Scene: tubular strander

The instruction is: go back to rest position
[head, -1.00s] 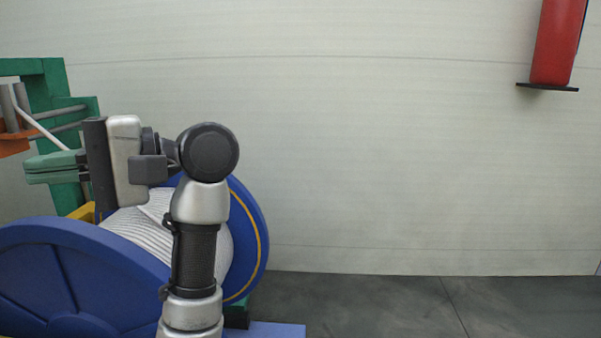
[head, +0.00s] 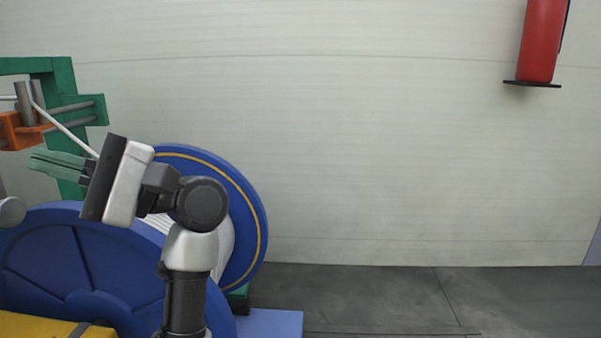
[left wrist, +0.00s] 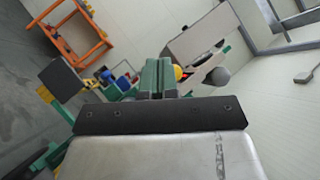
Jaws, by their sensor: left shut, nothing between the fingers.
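My left gripper (head: 34,161) has green fingers, which are shut and empty and point left, tilted slightly up. In the head view it appears in front of the green frame and above the large blue reel (head: 60,248); the distance between them is hard to judge. In the left wrist view its closed fingers (left wrist: 158,74) show at the centre, with nothing between them. My left arm hides part of the reel and its white winding (head: 222,250). My right gripper is not in view.
A green frame (head: 62,100) with an orange block (head: 22,132) and a pale rod stands at left. A yellow part (head: 40,327) is at lower left. A red cylinder (head: 541,40) is on the pale wall. The grey floor (head: 370,295) at right is clear. An orange frame (left wrist: 70,35) shows in the wrist view.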

